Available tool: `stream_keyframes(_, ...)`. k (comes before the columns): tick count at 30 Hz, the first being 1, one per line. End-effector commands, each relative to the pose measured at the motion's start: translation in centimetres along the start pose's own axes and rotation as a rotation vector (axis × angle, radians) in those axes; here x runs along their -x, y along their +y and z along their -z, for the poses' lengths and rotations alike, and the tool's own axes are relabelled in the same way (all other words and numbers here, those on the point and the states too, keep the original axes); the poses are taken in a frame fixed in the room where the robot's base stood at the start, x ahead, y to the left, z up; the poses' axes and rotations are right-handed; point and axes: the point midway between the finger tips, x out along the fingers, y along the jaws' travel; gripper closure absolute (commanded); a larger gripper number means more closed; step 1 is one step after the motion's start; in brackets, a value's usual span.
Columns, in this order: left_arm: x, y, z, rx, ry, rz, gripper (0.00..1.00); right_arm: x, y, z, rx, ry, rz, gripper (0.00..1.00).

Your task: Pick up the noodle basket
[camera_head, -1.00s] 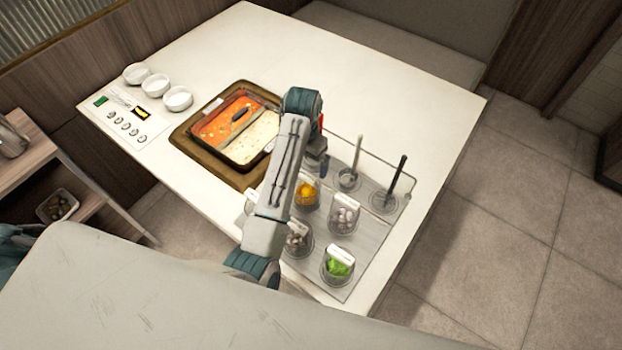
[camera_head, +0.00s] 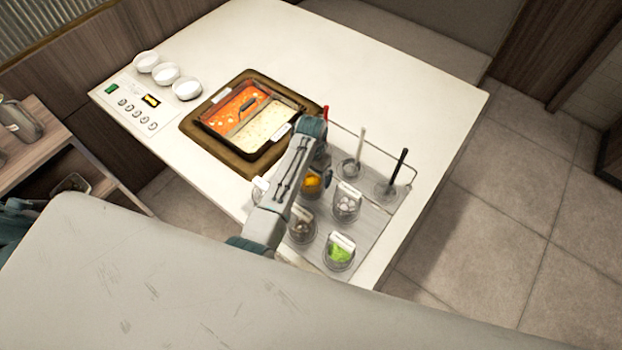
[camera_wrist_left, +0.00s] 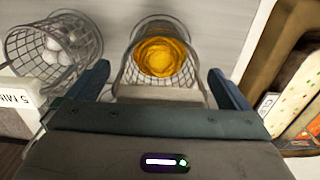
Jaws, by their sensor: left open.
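The noodle basket (camera_wrist_left: 160,56) is a round wire basket holding yellow noodles, with a pale tag at its near side. It stands in the upper middle of the left wrist view. In the head view its yellow contents (camera_head: 312,184) show beside my left arm, which partly covers it. My left gripper (camera_wrist_left: 158,70) is open, with one dark finger on each side of the basket's near part. I cannot tell whether the fingers touch it. In the head view the fingertips are hidden behind the arm. My right gripper is not in view.
A basket of pale balls (camera_wrist_left: 60,52) stands close by the left finger. Baskets with brown (camera_head: 302,229) and green (camera_head: 340,253) contents stand nearer. Two upright-handled tools (camera_head: 398,165) stand at the rack's right. The split soup pot (camera_head: 214,133) lies left. The counter's far part is clear.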

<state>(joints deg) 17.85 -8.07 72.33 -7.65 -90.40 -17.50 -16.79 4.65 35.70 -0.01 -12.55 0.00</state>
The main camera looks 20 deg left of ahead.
Motion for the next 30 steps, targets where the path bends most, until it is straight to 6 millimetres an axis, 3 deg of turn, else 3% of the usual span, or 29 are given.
stream_keyframes(5, 0.0, 0.0, 0.0, 0.0, 0.001, 0.0, 0.0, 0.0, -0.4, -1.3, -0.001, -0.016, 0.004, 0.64)
stream_keyframes(13, 0.0, 0.0, 0.0, 0.0, 0.001, 0.001, 0.51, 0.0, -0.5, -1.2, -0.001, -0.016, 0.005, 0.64)
stream_keyframes(23, 0.7, -0.1, 0.2, 0.0, 0.005, 0.002, 0.51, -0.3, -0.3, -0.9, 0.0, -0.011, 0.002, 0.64)
stream_keyframes(30, 4.7, -0.1, 0.2, 0.0, 0.008, 0.003, 0.51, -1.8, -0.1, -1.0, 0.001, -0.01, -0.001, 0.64)
